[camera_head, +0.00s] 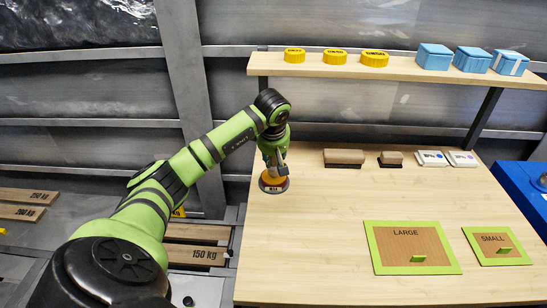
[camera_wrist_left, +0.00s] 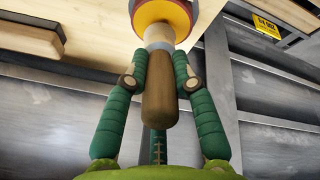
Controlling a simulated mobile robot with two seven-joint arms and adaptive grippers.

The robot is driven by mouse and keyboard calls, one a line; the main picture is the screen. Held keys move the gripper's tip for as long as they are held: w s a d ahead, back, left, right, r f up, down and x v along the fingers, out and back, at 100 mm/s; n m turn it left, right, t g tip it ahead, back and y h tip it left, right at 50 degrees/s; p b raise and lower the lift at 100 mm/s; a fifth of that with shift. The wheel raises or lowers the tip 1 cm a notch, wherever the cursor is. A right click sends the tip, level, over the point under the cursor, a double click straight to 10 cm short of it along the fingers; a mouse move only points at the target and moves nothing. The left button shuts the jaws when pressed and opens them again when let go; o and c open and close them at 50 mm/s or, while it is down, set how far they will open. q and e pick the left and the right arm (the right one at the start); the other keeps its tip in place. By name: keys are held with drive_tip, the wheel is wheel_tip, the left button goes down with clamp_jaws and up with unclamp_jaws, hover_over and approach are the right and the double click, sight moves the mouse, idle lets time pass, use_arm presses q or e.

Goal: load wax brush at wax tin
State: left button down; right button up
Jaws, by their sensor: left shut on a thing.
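My left gripper (camera_head: 274,160) points down over the table's left side, shut on the wax brush. In the left wrist view the brush's brown wooden handle (camera_wrist_left: 160,100) sits between the two green fingers of my left gripper (camera_wrist_left: 160,80), with a pale collar beyond it. The wax tin (camera_head: 273,186), a low round dark tin with a label and orange-yellow contents, stands directly below the gripper. Its yellow and red rim (camera_wrist_left: 165,8) shows at the brush's far end. My right gripper is not in view.
The wooden table (camera_head: 320,225) is mostly clear in the middle. Green-edged LARGE (camera_head: 385,262) and SMALL (camera_head: 484,256) mats lie at the right. Brown blocks (camera_head: 344,157) and small white boxes (camera_head: 432,158) line the back, below a shelf (camera_head: 400,73) with yellow tins and blue boxes.

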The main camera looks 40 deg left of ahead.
use_arm(q)
drive_tip(key=shift+f+b, duration=0.4)
drive_tip(key=shift+f, duration=0.2)
idle(1.1)
drive_tip(key=shift+r, duration=0.1)
wheel_tip(320, 180, up, 7)
drive_tip(key=p, duration=0.5)
idle(0.5)
idle(0.4)
